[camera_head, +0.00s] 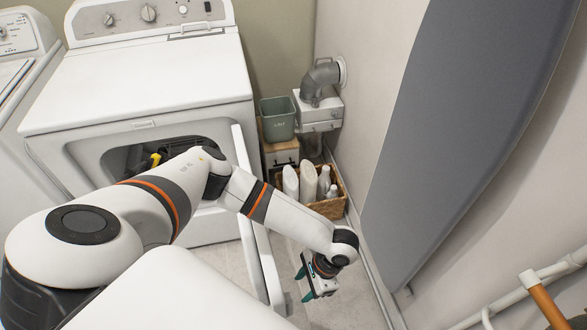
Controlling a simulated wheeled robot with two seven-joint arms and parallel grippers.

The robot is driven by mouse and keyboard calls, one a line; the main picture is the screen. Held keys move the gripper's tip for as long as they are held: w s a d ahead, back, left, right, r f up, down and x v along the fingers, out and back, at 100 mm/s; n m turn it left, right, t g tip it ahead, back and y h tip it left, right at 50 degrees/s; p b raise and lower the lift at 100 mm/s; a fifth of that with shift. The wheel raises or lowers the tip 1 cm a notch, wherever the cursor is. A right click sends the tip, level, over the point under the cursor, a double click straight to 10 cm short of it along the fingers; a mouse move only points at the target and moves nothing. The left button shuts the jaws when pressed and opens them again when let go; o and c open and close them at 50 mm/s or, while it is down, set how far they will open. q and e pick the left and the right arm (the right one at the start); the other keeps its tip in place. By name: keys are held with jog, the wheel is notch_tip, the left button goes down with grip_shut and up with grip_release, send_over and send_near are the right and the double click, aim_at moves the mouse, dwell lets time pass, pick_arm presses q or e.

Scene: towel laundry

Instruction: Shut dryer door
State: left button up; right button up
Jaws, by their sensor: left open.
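The white dryer (150,85) stands at the upper left with its front opening uncovered. The dryer door (262,255) is open and sticks out from the right side of the opening, seen nearly edge-on. My left arm reaches across the front of the opening and over the door. My left gripper (306,283) is on the right, outer side of the door, pointing down and left, with its teal fingertips apart and empty. I cannot tell whether it touches the door. Something yellow and black shows inside the opening, partly hidden by my arm. My right gripper is not in view.
A wicker basket (328,206) with white bottles stands right of the dryer, near a green bin (278,118) and a grey vent duct (318,82). A grey ironing board (455,130) leans on the right wall. Another white machine (22,75) stands at far left.

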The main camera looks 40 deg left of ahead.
aim_at(292, 299)
pick_arm(q)
jog(key=x, duration=0.9)
jog(key=shift+s, duration=0.1)
grip_shut()
